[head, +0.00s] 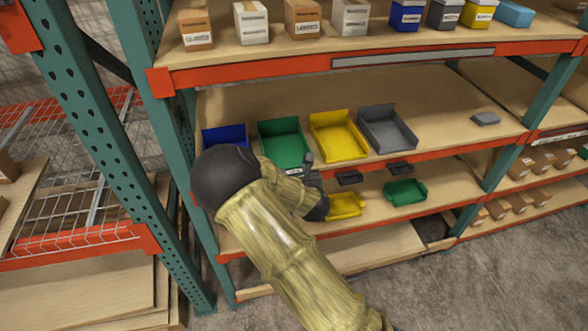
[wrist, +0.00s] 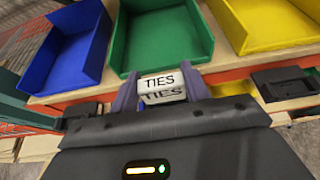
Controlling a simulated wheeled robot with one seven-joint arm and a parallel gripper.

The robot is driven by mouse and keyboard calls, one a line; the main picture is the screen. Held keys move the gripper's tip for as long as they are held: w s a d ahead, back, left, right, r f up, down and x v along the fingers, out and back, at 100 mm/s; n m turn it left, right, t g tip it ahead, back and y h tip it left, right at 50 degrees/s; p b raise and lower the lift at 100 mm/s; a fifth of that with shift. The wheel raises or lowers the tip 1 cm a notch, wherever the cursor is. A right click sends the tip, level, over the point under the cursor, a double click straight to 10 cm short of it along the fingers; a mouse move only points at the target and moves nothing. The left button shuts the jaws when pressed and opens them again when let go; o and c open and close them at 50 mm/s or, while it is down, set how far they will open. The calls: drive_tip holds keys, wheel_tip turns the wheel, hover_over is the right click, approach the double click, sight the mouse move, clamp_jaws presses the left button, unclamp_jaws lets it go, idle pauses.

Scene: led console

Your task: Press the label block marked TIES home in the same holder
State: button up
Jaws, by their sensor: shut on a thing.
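The white label block marked TIES (wrist: 161,86) is between the two fingers of my gripper (wrist: 160,92) in the wrist view. Its lettering shows on two faces. My gripper (head: 306,172) is shut on it at the shelf's front edge, in front of the green bin (wrist: 160,38). That bin also shows in the head view (head: 283,147). The holder at this spot is hidden behind the block and gripper, so I cannot tell how deep the block sits. Black holders show to the right along the edge, a nearer one (head: 349,177) and a farther one (head: 401,169).
A blue bin (head: 224,136) stands left of the green one; a yellow bin (head: 338,136) and a grey bin (head: 387,128) stand right. Small yellow (head: 345,205) and green (head: 405,192) bins sit on the shelf below. A teal upright (head: 110,140) stands left of my arm.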

drive_tip(key=shift+d+f+b, duration=0.15)
drive_tip(key=shift+f+b, duration=0.35)
drive_tip(key=shift+f, duration=0.2)
drive_tip(key=shift+f+b, duration=0.4)
drive_tip(key=shift+f, duration=0.25)
drive_tip(key=shift+s, duration=0.1)
drive_tip(key=shift+f+b, duration=1.15)
drive_tip(key=shift+f, duration=0.1)
idle(2.2)
drive_tip(key=o, duration=1)
drive_tip(key=shift+r, duration=0.1)
